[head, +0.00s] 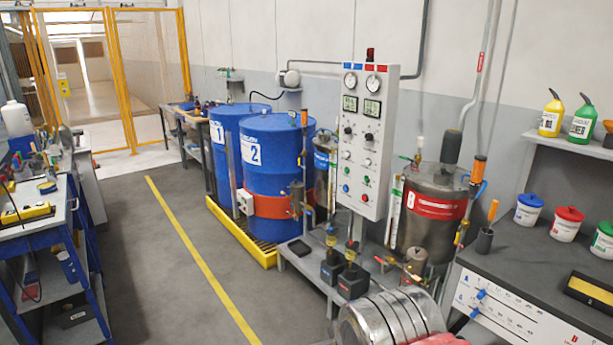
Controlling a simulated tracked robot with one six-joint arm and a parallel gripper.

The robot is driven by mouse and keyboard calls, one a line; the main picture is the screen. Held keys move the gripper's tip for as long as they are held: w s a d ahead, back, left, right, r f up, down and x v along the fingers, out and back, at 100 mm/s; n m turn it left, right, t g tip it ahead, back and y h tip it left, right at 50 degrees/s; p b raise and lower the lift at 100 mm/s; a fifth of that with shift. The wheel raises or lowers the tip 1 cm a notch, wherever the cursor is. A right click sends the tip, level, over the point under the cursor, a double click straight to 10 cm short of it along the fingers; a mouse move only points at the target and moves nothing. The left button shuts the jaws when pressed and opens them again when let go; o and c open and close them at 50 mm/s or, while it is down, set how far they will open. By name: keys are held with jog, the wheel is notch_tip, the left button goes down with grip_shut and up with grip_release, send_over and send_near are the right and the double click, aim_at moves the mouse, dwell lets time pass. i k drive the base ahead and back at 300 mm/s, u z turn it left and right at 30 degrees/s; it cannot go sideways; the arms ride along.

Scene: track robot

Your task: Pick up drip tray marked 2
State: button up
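I cannot make out a drip tray with a readable 2 on it. The number 2 that I can read is on the label of the nearer blue drum (277,160). The drum marked 1 (226,143) stands behind and left of it. Both stand on a yellow-edged spill pallet (240,237) on the floor. Two black box-like containers under brass fittings, a rear one (332,266) and a front one (353,282), show no readable number. My gripper is not in view.
A control panel (366,140) and a steel tank with a red band (433,208) stand behind the low bench. A blue workbench (40,240) is at left. The floor along the yellow line (200,260) is clear.

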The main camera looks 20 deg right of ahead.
aim_at(598, 294)
jog(key=z, duration=0.4)
jog(key=i, duration=0.65)
jog(key=z, duration=0.65)
jog(key=i, duration=0.55)
jog(key=z, duration=0.3)
